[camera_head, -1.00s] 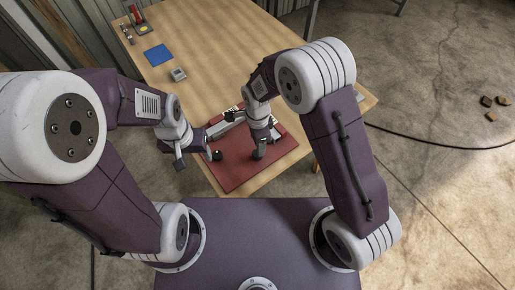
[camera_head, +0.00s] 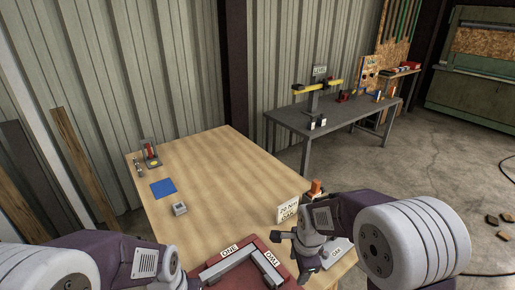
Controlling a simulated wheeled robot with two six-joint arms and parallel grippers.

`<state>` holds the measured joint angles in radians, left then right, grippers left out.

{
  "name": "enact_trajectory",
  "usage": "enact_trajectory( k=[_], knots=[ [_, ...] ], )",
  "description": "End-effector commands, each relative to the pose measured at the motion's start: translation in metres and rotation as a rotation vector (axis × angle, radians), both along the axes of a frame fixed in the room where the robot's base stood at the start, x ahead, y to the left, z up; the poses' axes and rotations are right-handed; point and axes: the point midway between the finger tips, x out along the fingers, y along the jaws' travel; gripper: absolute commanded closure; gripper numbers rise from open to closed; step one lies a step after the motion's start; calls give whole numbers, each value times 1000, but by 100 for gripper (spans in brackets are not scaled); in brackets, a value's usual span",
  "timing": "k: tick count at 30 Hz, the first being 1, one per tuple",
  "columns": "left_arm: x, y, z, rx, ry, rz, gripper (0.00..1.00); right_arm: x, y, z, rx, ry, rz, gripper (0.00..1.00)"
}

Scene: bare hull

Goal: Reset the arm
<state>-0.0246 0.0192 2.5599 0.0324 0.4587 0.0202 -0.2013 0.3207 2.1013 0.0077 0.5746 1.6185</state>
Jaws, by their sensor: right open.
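My right arm comes in from the right, and my right gripper (camera_head: 291,262) is open over the right part of the red mat on the wooden table. One dark finger shows at its left; the other is hard to make out near the lower edge. I see nothing held in it. Of my left arm, only the links show at the lower left; its gripper is below the picture.
A sign (camera_head: 288,212), a blue square (camera_head: 163,188) and a small grey box (camera_head: 179,209) are on the wooden table (camera_head: 225,170). A grey bench (camera_head: 290,119) stands behind. The table's middle is clear.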

Motion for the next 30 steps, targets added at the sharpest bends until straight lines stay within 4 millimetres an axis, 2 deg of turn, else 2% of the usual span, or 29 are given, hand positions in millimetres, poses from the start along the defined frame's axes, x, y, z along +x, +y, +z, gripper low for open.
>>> enact_trajectory(
  k=[1,3,6,10,12,16,30],
  knots=[
    [0,0,0,0,0,0,41,-19,-26,11,-17,-18,81,41],
    [0,0,0,0,0,0,41,-44,-47,15,-51,-25,262,41],
    [0,0,0,0,0,0,41,-79,-61,12,-99,-19,579,41],
    [0,0,0,0,0,0,41,-114,-62,-2,-134,14,1008,41],
    [0,0,0,0,0,0,41,-118,-62,-5,-151,13,1181,41],
    [0,0,0,0,0,0,41,-115,-62,-4,-176,0,1356,41],
    [0,0,0,0,0,0,41,-114,-61,-4,-179,-2,1390,41]
  ],
)
